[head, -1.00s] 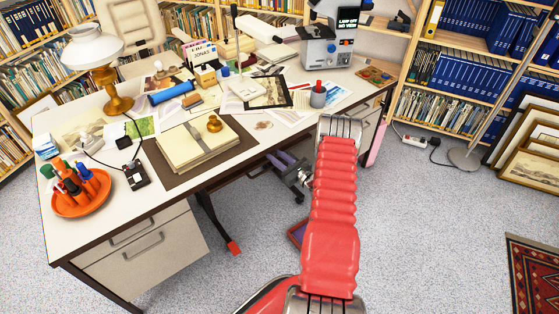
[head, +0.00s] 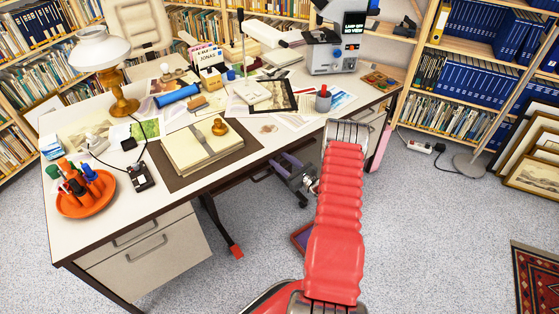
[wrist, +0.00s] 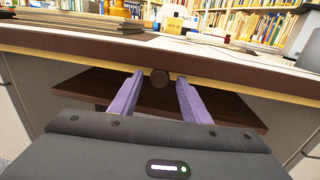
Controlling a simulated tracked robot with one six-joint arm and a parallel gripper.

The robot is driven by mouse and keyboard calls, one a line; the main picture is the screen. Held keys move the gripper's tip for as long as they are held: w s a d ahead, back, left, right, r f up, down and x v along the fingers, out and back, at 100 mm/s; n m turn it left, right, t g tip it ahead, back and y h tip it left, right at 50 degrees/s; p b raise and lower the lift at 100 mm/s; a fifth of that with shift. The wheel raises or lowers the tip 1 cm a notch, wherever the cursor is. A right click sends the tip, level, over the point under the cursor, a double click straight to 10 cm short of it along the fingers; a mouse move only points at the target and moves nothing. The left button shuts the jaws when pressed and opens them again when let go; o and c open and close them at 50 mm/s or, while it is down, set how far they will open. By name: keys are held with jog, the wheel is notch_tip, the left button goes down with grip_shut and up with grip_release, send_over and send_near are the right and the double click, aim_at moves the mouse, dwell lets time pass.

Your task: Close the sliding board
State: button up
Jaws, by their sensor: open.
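The sliding board (wrist: 225,105) is a dark brown panel below the desk's front edge in the wrist view. It is pulled out at least partly; how far is unclear. A round dark knob (wrist: 159,77) shows at the desk edge, between my fingertips. My gripper (wrist: 159,84) is open, with a purple finger on either side of the knob and gaps showing. In the head view my gripper (head: 291,160) is low at the desk's front, right of the middle. The board is mostly hidden there by the desktop.
The desk (head: 95,220) holds a lamp (head: 105,65), an orange pen tray (head: 86,205), a folder (head: 190,148) and papers. A drawer unit (head: 150,255) stands at its left. Framed prints (head: 535,170) lean at the right. Grey floor is open in front.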

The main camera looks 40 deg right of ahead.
jog(key=s, duration=1.3)
jog(key=shift+d, duration=0.2)
